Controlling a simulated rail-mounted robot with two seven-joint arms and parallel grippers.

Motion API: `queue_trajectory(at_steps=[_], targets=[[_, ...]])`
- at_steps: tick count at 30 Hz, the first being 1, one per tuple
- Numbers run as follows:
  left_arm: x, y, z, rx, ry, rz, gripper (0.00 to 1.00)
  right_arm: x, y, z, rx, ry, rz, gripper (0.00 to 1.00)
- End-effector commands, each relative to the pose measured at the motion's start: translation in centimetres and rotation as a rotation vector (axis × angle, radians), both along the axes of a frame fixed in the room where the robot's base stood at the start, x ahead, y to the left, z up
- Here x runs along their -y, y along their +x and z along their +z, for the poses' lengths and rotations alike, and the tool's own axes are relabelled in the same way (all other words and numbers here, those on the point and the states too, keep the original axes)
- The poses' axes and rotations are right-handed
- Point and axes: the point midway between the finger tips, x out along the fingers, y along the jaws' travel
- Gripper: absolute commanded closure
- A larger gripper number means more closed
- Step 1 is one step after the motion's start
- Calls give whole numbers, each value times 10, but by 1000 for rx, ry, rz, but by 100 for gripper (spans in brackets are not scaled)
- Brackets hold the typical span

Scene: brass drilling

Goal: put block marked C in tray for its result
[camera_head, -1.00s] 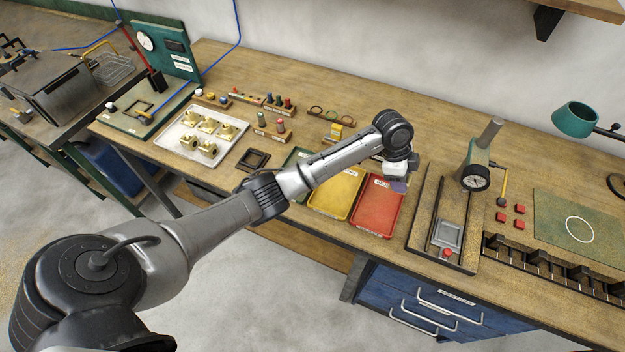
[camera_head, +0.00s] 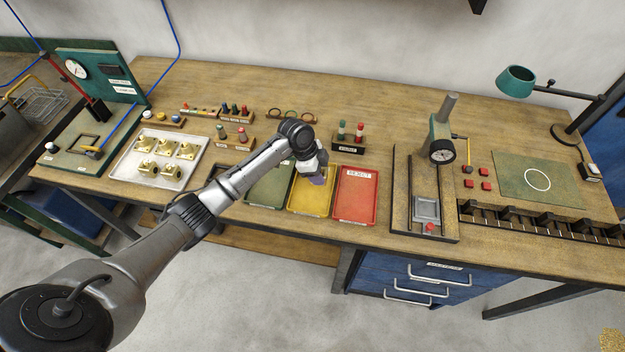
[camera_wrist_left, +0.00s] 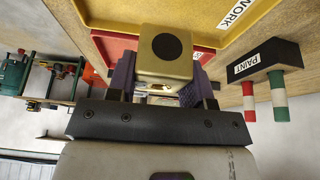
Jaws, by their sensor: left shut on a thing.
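My left gripper (camera_head: 318,180) hangs over the right part of the yellow tray (camera_head: 306,210). In the left wrist view the gripper (camera_wrist_left: 158,85) is shut on a brass block (camera_wrist_left: 164,60) with a dark round hole in its face. No letter on the block is readable. The yellow tray also shows in that view (camera_wrist_left: 200,14), close to the block, with a label ending in "WORK". The red tray (camera_head: 355,200), labelled "REJECT", is just to the right. The green tray (camera_head: 268,190) is to the left, partly behind my arm. My right gripper is out of view.
Several brass blocks stand on a white tray (camera_head: 122,171) at the left. A paint rack (camera_head: 348,147) stands behind the red tray. Bare wood lies behind the trays (camera_head: 400,110).

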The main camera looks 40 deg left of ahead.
Motion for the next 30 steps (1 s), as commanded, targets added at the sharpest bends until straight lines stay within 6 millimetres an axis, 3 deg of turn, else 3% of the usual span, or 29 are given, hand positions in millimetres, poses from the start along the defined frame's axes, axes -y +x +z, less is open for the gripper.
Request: queue_trajectory(at_steps=[11,22,30], targets=[[-16,-8,-12,3,-2,0,100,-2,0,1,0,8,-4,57],[-16,-8,-49,2,-1,2,100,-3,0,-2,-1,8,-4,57],[-16,-8,-50,4,0,0,100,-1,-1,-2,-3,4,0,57]])
